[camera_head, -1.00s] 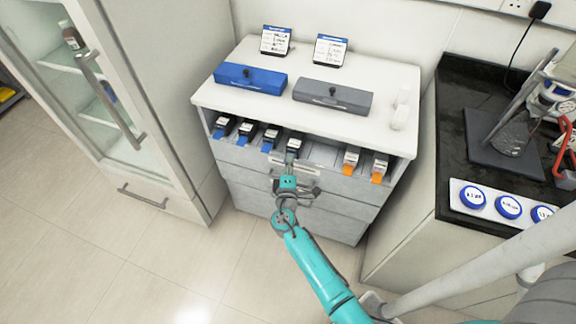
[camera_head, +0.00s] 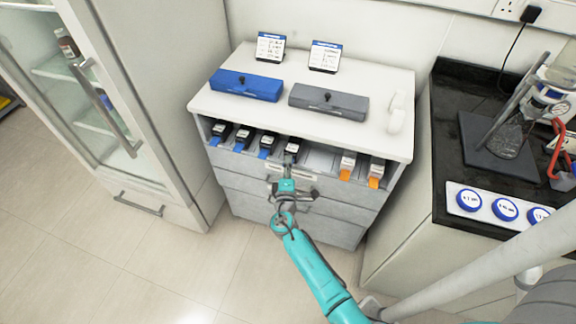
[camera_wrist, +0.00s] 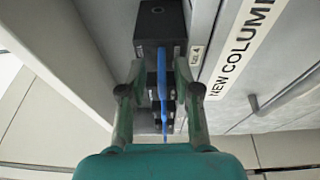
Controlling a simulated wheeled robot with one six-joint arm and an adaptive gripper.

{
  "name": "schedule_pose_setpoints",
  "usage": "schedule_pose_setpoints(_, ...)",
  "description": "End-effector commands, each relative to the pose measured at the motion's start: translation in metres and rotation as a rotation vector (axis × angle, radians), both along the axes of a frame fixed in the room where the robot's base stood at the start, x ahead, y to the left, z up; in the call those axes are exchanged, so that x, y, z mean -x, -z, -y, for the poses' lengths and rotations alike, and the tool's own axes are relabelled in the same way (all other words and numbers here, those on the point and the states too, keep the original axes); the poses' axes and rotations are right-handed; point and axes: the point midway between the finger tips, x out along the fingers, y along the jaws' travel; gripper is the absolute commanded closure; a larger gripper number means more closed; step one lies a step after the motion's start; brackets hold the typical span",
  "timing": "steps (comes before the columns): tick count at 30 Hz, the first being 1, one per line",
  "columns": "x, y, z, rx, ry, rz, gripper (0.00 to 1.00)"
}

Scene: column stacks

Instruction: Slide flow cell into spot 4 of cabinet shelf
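A black flow cell with a blue tab (camera_wrist: 155,22) sits in the fourth spot from the left on the cabinet shelf. In the wrist view, the fingers of my gripper (camera_wrist: 160,68) stand apart, one on each side of the thin blue tab, with gaps between. They look open. The inner end of the flow cell is hidden.
Several cells share the shelf (camera_head: 225,165): blue-tabbed ones (camera_head: 242,139) to the left, orange-tabbed ones (camera_head: 346,168) to the right. An empty stretch (camera_head: 318,160) lies between. Blue (camera_head: 240,88) and grey (camera_head: 325,101) boxes stand on top. A fridge (camera_head: 150,100) is left.

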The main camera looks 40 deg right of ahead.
Motion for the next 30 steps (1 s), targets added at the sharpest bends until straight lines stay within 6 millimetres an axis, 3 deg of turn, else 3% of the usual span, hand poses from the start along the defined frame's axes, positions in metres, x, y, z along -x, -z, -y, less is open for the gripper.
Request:
schedule_pose_setpoints(13,0.009,0.002,-0.009,-0.001,-0.002,-0.003,0.63)
schedule_pose_setpoints(30,0.082,0.003,-0.073,-0.001,-0.003,-0.002,0.63)
